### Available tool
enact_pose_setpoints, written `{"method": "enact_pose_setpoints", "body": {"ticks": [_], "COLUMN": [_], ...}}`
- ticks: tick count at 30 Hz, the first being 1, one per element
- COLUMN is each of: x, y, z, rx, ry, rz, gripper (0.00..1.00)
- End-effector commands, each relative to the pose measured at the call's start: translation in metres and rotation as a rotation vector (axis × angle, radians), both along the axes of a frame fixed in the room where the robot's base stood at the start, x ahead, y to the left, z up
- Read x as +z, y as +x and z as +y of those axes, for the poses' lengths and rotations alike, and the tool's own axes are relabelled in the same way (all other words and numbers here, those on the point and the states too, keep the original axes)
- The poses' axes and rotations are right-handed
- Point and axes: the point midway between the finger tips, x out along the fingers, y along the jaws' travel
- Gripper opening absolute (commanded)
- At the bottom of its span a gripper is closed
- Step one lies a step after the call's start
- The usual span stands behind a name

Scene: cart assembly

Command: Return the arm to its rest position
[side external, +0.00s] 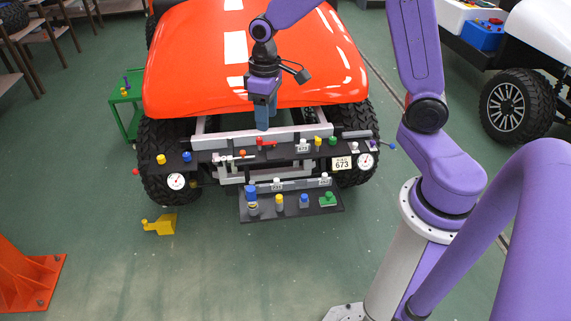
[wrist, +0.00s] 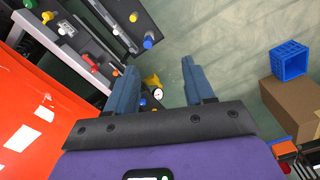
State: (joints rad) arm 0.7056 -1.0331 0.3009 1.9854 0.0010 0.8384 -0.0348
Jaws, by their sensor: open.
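My gripper (side external: 264,116) hangs above the front frame of an orange-red cart (side external: 200,60), in the side external view. In the wrist view my gripper (wrist: 160,85) shows two blue fingers spread apart with nothing between their tips. My purple arm reaches in from the right of the side external view. The gripper appears in front of the cart's hood edge; whether it touches the grey bar below it I cannot tell.
A black panel (side external: 210,155) with coloured knobs and gauges crosses the cart's front. A lower shelf (side external: 335,205) holds several coloured parts. A yellow part (side external: 160,224) lies on the floor. A blue crate (wrist: 290,60) sits on a brown box (wrist: 292,108). The floor in front is mostly clear.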

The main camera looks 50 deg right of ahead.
Motion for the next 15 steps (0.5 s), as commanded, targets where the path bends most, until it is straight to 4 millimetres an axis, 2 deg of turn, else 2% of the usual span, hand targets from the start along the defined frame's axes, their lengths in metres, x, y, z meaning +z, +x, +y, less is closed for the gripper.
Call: {"method": "enact_pose_setpoints", "body": {"ticks": [3,7,11,15], "x": [0.014,0.025,0.033,0.037], "y": [-0.042,-0.090,-0.137,-0.187], "z": [0.026,0.043,0.052,0.051], "rx": [0.123,0.254,0.384,0.523], "ry": [0.002,0.004,0.006,0.008], "rz": [-0.006,-0.007,-0.009,-0.010], "gripper": [0.53,0.53,0.53,0.53]}}
